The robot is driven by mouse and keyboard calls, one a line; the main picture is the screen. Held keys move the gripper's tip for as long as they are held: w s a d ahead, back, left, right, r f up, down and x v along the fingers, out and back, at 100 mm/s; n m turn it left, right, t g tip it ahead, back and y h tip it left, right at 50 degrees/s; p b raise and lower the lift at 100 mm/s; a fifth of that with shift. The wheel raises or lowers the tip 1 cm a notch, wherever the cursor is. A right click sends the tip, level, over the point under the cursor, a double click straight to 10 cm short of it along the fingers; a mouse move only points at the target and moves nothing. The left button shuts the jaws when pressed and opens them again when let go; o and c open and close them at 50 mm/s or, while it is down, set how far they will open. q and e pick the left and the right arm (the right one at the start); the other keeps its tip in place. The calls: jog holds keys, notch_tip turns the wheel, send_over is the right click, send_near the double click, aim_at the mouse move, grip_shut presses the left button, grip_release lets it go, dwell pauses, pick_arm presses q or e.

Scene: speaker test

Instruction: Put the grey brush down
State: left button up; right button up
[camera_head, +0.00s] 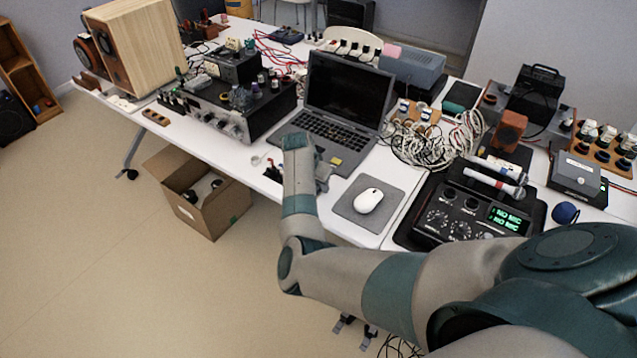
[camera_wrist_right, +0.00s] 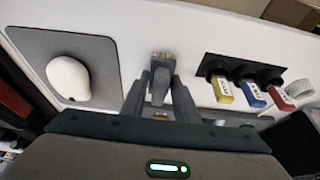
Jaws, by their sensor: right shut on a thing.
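My right gripper (camera_head: 322,176) is over the table's front edge, between the laptop and the mouse pad. In the right wrist view its fingers (camera_wrist_right: 160,98) are shut on the grey brush (camera_wrist_right: 160,84), a slim grey piece with a brownish tip. The white table top (camera_wrist_right: 190,30) shows beneath it. I cannot tell whether the brush touches the table. In the head view the brush is not clearly made out beside my wrist. My left gripper is not in view.
A white mouse (camera_head: 368,200) lies on a grey pad (camera_head: 345,212). An open laptop (camera_head: 345,100) stands behind. A black holder (camera_wrist_right: 245,75) with yellow, blue and red labelled pieces is on the other side. A mixer (camera_head: 465,215) is right; an open cardboard box (camera_head: 215,215) is on the floor.

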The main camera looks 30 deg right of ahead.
jog(key=shift+f+b, duration=0.3)
jog(key=shift+f, duration=0.25)
jog(key=shift+s+a, duration=0.1)
